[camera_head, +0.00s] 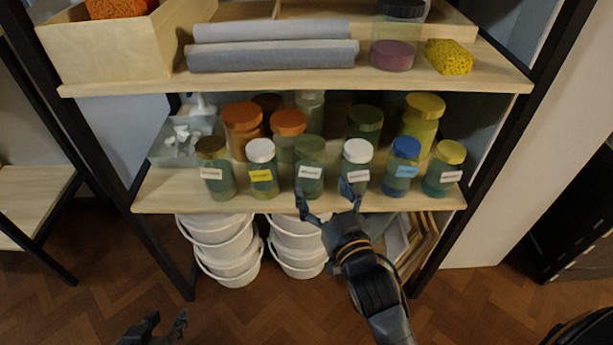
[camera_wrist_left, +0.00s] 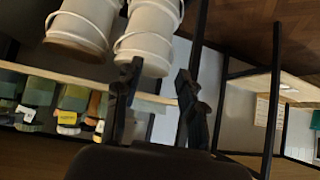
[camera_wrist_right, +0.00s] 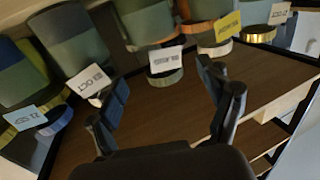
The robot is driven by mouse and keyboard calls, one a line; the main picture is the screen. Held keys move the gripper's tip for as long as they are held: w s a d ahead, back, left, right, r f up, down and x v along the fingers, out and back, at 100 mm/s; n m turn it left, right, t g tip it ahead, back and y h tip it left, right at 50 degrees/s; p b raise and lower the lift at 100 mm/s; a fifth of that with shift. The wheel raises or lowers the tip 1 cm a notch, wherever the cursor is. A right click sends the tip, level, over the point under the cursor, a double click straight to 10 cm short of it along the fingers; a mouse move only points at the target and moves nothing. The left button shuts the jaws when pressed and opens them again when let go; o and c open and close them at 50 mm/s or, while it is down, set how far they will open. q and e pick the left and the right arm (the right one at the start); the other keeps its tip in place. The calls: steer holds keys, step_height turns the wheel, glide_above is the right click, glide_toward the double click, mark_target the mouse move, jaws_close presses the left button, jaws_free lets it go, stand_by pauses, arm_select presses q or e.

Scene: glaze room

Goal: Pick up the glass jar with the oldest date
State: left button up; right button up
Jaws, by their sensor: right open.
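Glass jars with labels stand in a front row on the middle shelf in the head view. From left they have a brown lid (camera_head: 212,148), a white lid with yellow label (camera_head: 261,150), a green lid (camera_head: 310,148), a white lid with white label (camera_head: 357,151), a blue lid (camera_head: 405,147) and a yellow lid (camera_head: 451,151). I cannot read the dates surely. My right gripper (camera_head: 325,202) is open and empty before the green-lidded and second white-lidded jars. In the right wrist view the green-lidded jar's label (camera_wrist_right: 165,59) lies beyond its fingers (camera_wrist_right: 165,84). My left gripper (camera_head: 166,322) is low, open and empty.
More jars with orange lids (camera_head: 243,116), a green lid (camera_head: 366,117) and a yellow lid (camera_head: 425,105) stand behind the front row. A grey tray (camera_head: 158,150) is left of them. White buckets (camera_head: 222,238) stand below. The upper shelf (camera_head: 300,82) overhangs.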

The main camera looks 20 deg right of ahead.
mark_target(314, 172)
steer(key=w, duration=0.3)
steer(key=shift+w+f, duration=0.1)
steer(key=shift+w, duration=0.6)
steer(key=w+b, duration=0.1)
steer(key=w, duration=0.1)
steer(key=w+b, duration=0.1)
steer(key=w, duration=0.1)
steer(key=shift+w+f, duration=0.2)
steer(key=shift+w, duration=0.4)
steer(key=c, duration=1.5)
steer(key=shift+r, duration=0.2)
steer(key=shift+c, duration=0.5)
arm_select(q)
steer(key=w+d+r+t+h, duration=0.2)
steer(key=w+r+t, duration=0.4)
steer(key=r, duration=0.3)
steer(key=shift+w+d, duration=0.2)
steer(key=shift+d, duration=0.3)
steer(key=shift+f, duration=0.15)
arm_select(e)
steer(key=shift+r, duration=0.15)
